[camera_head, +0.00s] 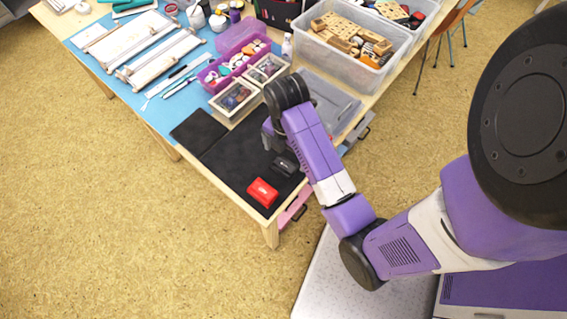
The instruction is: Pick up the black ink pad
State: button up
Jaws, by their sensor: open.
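The black ink pad (285,166) lies on the black mat (232,175) near the table's front corner. It is dark on dark, so its outline is hard to make out. A red ink pad (262,192) lies on the same mat, closer to the corner. My gripper (268,138) hangs at the end of my arm just behind the black ink pad, apart from the red one. It is open, and I see nothing held in it. My wrist hides part of the mat, and the exact gap between the fingers and the black pad cannot be told.
Two small framed boxes (236,98) stand behind the mat, with a purple bin (238,62) beyond. A grey lid (330,103) lies right of my wrist. A clear bin of wooden parts (352,45) stands at the back right. The floor in front is clear.

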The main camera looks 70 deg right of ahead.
aim_at(285, 164)
jog(key=shift+a+f+p, duration=0.15)
jog(key=shift+f+p, duration=0.2)
jog(key=shift+f, duration=2.3)
jog(key=c, duration=1.5)
jog(key=shift+r, duration=0.15)
